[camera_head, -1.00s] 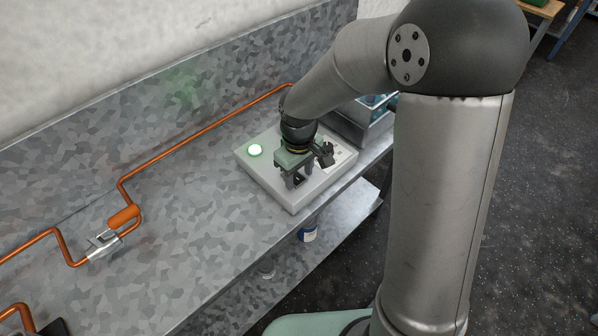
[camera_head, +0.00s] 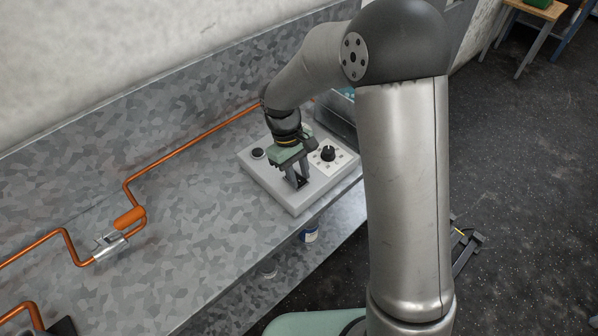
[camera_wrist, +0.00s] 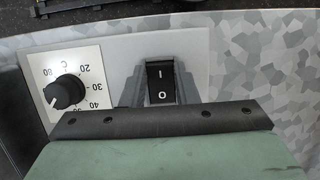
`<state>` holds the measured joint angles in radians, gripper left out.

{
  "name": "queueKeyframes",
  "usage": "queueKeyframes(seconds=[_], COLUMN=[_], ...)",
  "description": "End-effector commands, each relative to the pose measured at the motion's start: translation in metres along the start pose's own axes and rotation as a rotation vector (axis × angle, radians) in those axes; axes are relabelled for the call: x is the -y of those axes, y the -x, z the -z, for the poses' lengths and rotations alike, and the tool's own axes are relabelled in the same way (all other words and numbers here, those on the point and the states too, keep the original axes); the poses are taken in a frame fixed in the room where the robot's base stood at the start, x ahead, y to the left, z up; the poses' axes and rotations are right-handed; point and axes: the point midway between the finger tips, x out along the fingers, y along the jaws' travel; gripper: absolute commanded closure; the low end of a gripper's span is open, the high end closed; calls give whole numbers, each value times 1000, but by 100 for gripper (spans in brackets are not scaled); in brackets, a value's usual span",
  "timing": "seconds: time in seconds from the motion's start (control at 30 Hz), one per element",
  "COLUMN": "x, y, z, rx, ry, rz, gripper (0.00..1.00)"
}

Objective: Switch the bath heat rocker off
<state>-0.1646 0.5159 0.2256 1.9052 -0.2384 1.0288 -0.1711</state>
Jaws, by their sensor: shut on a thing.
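The pale control box (camera_head: 262,178) sits on the bench. Its black rocker (camera_wrist: 160,72), marked I and O, shows in the wrist view between the two fingers of my gripper (camera_wrist: 160,88). The gripper is shut on the rocker, with a finger along each side. In the head view my gripper (camera_head: 297,183) points down onto the box and hides the rocker. The round indicator lamp (camera_head: 258,153) on the box is dark. Which end of the rocker is pressed in is hard to tell.
A black temperature dial (camera_head: 328,153) stands on the box beside my gripper; it also shows in the wrist view (camera_wrist: 66,92). An orange pipe (camera_head: 190,147) runs along the bench to a valve with an orange handle (camera_head: 130,217). The bench between is clear.

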Motion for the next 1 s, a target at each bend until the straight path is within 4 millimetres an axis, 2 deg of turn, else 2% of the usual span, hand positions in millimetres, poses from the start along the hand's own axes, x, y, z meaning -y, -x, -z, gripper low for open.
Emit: queueKeyframes(seconds=[0.03,0.07,0.13,0.43,0.57,0.67,1.0], x=[0,0,0,0,0,-1,0], y=[1,1,1,1,11,28,111], z=[0,0,0,0,1,1,1], rx=[-1,-1,-2,-2,-4,-7,-7], ry=[0,0,0,0,-1,-1,0], rz=[-1,-1,0,0,-1,-3,-2], gripper=[96,70,51,51,51,51,51])
